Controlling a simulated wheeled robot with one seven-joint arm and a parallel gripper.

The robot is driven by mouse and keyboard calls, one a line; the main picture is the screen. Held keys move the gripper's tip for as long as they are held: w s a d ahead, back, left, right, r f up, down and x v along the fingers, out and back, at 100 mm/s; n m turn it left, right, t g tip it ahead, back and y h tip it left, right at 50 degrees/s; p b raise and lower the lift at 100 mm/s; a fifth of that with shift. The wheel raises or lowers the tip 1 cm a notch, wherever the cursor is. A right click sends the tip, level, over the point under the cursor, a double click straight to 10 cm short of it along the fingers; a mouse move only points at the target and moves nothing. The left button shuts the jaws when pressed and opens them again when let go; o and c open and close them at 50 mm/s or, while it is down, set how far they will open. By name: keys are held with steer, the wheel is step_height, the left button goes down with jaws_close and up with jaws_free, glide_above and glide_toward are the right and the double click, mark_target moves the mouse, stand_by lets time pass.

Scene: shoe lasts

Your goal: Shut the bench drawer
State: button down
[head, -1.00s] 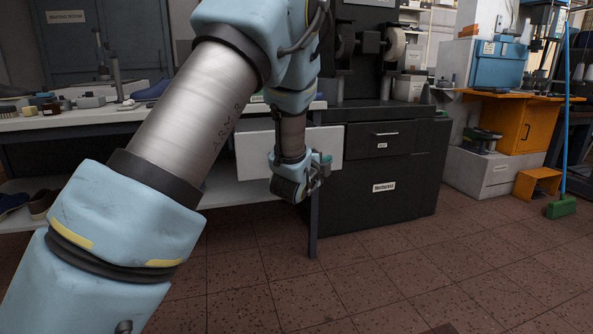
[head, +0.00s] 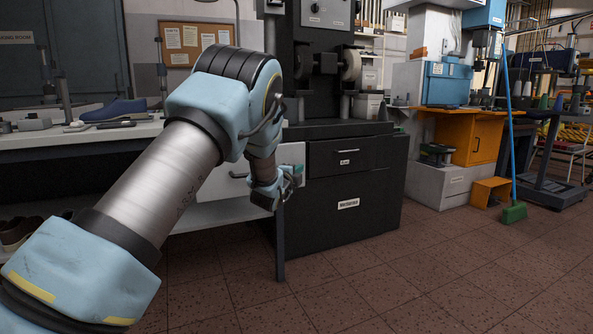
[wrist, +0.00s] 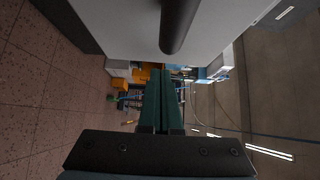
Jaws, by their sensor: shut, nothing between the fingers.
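The bench drawer shows its pale front (head: 292,154) under the left bench in the head view, partly hidden behind my arm. The front stands forward of the bench leg, so the drawer is out; how far I cannot tell. My gripper (head: 291,178) is in front of the right part of the drawer front. In the wrist view, my gripper's green fingers (wrist: 162,80) are together with nothing between them. A pale panel (wrist: 120,28) with a dark bar handle (wrist: 178,25) lies close beside them, apart from the fingertips.
A black machine cabinet (head: 350,205) stands just right of the drawer. A dark bench leg (head: 281,240) is below my gripper. The tiled floor (head: 400,270) in front is clear.

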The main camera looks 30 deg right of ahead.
steer(key=shift+w+d, duration=0.2)
steer(key=shift+w, duration=0.65)
